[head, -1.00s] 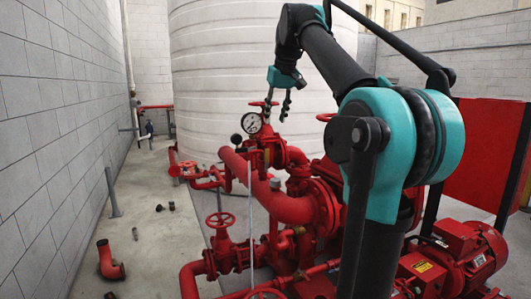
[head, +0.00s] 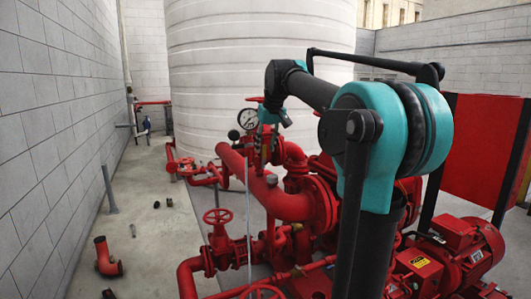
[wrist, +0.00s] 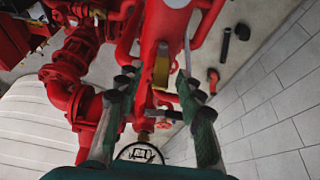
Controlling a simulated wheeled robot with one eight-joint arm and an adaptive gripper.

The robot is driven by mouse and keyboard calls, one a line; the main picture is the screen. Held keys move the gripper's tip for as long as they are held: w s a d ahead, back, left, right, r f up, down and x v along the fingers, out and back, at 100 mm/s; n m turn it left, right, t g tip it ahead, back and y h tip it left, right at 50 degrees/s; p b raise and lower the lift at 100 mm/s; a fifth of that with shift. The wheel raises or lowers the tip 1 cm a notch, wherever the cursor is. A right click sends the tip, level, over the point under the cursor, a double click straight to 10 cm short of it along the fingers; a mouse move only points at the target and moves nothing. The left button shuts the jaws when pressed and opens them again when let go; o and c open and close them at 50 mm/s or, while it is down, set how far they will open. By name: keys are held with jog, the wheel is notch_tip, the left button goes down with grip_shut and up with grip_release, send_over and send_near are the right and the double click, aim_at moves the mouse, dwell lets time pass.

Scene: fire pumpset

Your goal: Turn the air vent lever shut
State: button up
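A yellow lever-like piece (wrist: 161,68), which looks like the air vent lever, stands on the red pipework in the wrist view. My gripper (wrist: 158,82) is open, with one finger on each side of this piece and visible gaps between. Whether either finger touches it I cannot tell. In the head view my gripper (head: 264,152) points down at the top of the red pipe, just right of the pressure gauge (head: 248,119). The lever is too small and too covered there to make out.
The gauge's round rim (wrist: 139,153) lies close to my gripper in the wrist view. A red handwheel (head: 218,216) and thick red pipes surround the spot. A white tank (head: 240,60) rises behind. The floor by the left block wall (head: 55,130) is mostly clear, with loose pipe pieces.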

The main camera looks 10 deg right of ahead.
aim_at(265, 148)
jog(key=shift+x, duration=1.5)
grip_shut()
